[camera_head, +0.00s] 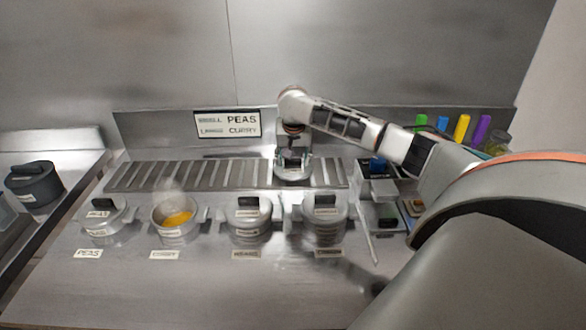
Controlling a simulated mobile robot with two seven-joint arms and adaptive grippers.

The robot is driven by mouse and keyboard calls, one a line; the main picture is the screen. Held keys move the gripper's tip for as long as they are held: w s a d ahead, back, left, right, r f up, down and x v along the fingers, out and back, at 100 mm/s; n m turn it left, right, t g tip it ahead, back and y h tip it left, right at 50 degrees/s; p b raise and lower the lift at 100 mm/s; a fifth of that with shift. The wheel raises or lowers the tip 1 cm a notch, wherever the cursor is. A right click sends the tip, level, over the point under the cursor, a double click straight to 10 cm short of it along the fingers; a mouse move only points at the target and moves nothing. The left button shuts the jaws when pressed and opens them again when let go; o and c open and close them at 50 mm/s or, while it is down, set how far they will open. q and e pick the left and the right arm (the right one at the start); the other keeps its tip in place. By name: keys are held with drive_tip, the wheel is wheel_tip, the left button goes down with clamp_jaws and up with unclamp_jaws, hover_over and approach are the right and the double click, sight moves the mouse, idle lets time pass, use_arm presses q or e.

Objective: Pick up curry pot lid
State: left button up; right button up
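The curry pot (172,222) stands second from the left in the front row, behind a label reading CURRY. It is uncovered and shows yellow-orange contents, with a pale haze above it. A round silver lid-like piece (293,178) is at the slatted strip behind the pots. My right gripper (293,160) points down directly over this piece. The fingertips are small and blurred, so I cannot tell whether they are closed on its handle, or whether the piece is resting or lifted. My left gripper is not in view.
Lidded pots stand beside the curry pot: the peas pot (101,217) at left, two others (249,218) (325,222) at right. A dark pot (34,184) sits far left. Colored upright items (462,128) stand at right behind my arm. The front counter is mostly clear.

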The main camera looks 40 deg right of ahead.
drive_tip(key=c, duration=0.6)
drive_tip(key=shift+c, duration=0.2)
drive_tip(key=shift+r, duration=0.1)
